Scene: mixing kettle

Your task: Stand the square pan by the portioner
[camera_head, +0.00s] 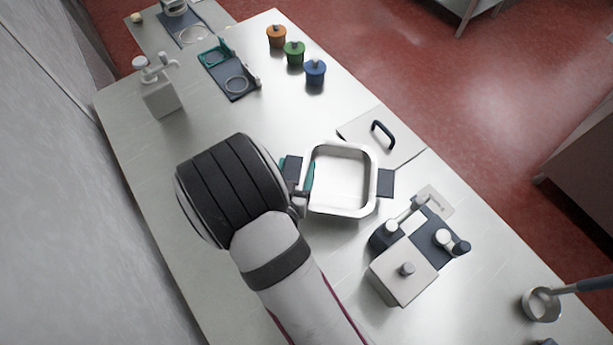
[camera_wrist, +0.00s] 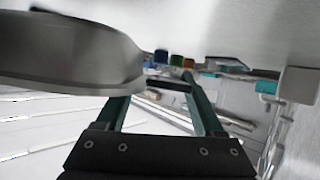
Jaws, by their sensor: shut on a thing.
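The square pan (camera_head: 340,210) is a white-silver, open, empty vessel with dark handles on its left and right sides. It looks level near the middle of the bench; I cannot tell whether it touches the top. My gripper (camera_head: 302,178) is at its left side, shut on the left handle, with a teal finger against the pan wall. In the wrist view the pan (camera_wrist: 60,60) fills the upper left, beside my teal fingers (camera_wrist: 160,100). A steel box device with a dark base and several knobs (camera_head: 405,275) stands right of the pan. Which device is the portioner is not clear.
A square lid with a black handle (camera_head: 395,150) lies behind the pan. Orange (camera_head: 276,37), green (camera_head: 294,54) and blue (camera_head: 315,74) pots line the far edge. A dispenser (camera_head: 160,98) and ring stand (camera_head: 230,85) are further left. A ladle (camera_head: 543,304) is at lower right.

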